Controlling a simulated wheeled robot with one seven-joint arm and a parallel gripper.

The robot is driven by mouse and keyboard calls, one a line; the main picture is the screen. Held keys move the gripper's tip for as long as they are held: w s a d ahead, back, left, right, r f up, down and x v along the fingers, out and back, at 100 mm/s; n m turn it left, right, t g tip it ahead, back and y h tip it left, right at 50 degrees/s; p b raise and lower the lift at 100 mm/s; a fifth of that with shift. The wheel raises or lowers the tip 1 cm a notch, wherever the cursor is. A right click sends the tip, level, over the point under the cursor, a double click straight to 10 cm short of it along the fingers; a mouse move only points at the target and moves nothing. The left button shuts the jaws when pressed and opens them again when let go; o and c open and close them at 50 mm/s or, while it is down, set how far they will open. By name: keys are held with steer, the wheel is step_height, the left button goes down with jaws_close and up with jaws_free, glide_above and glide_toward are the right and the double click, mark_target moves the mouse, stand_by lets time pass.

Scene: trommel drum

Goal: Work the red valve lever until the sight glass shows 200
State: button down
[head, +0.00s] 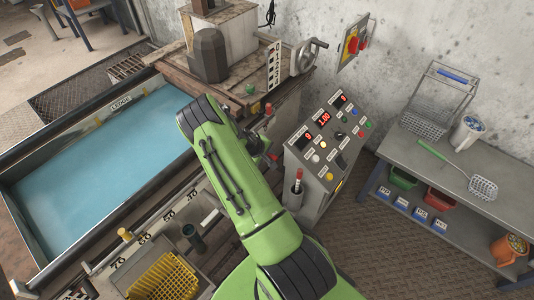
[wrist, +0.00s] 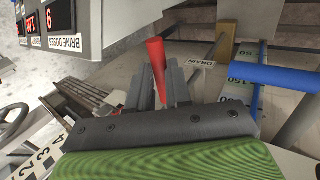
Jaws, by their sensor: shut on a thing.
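The red lever (wrist: 155,52) stands between the two fingers of my gripper (wrist: 160,85) in the wrist view, and the fingers are shut on it. Its red tip shows above the fingers. In the head view a red tip (head: 268,108) shows just beyond my green arm; the arm hides most of the gripper.
A DRAIN label (wrist: 202,64) is right of the lever. The control console (head: 325,150) stands close right of my arm. The blue-filled tank (head: 110,150) lies left; a grey bench (head: 450,175) stands right.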

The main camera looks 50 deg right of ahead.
steer(key=shift+d, duration=0.1)
stand_by(0.3)
steer(key=shift+d+r+n+t+p, duration=0.1)
steer(key=shift+d+n+t+p, duration=0.65)
steer(key=shift+n, duration=0.45)
steer(key=shift+w+d+n+t+y+p, duration=0.4)
steer(key=shift+d+n+t, duration=0.3)
steer(key=shift+n, duration=0.55)
steer(key=shift+w+d+n+t+y+p, duration=0.3)
steer(key=shift+d+n+t+y+p, duration=0.2)
steer(key=shift+d+n, duration=0.55)
steer(key=shift+w+d+n+t+y+p, duration=0.4)
steer(key=shift+d+n+t+y, duration=0.2)
steer(key=shift+n, duration=0.8)
steer(key=shift+d, duration=0.1)
steer(key=c, duration=1.1)
jaws_free()
steer(key=shift+o, duration=0.2)
